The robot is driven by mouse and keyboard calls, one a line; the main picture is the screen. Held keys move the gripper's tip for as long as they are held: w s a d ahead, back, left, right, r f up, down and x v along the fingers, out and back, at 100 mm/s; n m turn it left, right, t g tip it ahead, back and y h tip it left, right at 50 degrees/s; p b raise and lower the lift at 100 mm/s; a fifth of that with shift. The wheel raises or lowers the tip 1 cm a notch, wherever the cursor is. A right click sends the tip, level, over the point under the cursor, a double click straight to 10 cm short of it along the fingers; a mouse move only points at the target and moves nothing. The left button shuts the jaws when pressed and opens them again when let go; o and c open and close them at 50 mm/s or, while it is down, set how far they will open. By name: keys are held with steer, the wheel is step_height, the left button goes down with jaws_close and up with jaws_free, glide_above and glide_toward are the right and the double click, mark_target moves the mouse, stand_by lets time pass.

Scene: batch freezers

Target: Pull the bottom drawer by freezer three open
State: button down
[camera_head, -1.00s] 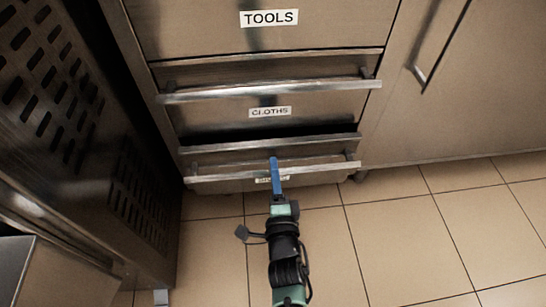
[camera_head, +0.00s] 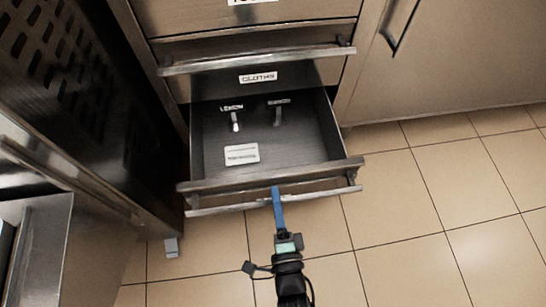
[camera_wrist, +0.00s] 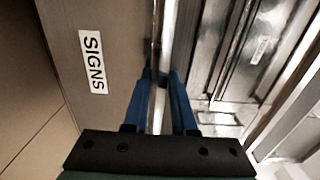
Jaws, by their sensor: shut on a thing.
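The bottom drawer (camera_head: 330,172) is pulled well out below the CLOTHS drawer (camera_head: 300,72) in the head view. Its inside shows a white card (camera_head: 242,154) and two small labelled items at the back. The drawer's bar handle (camera_head: 235,206) runs along the front. My gripper (camera_head: 277,196) has its blue fingers shut on this bar near its middle. In the wrist view, the bar (camera_wrist: 160,100) passes between the two blue fingers, and the drawer front (camera_wrist: 80,30) carries a SIGNS label (camera_wrist: 92,62).
A dark steel unit with a slotted panel (camera_head: 60,70) stands close on the left, with an open-looking steel compartment (camera_head: 40,240) lower down. A plain cabinet door (camera_head: 460,60) is on the right. Tiled floor (camera_head: 430,230) is clear to the right and in front.

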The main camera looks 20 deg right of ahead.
steer(key=p+v, duration=0.2)
steer(key=v, duration=1.7)
steer(key=shift+s, duration=0.15)
steer(key=shift+a+r, duration=0.1)
steer(key=c, duration=0.7)
jaws_free()
steer(key=p+v, duration=0.1)
steer(key=v, duration=1.2)
steer(key=shift+p, duration=0.3)
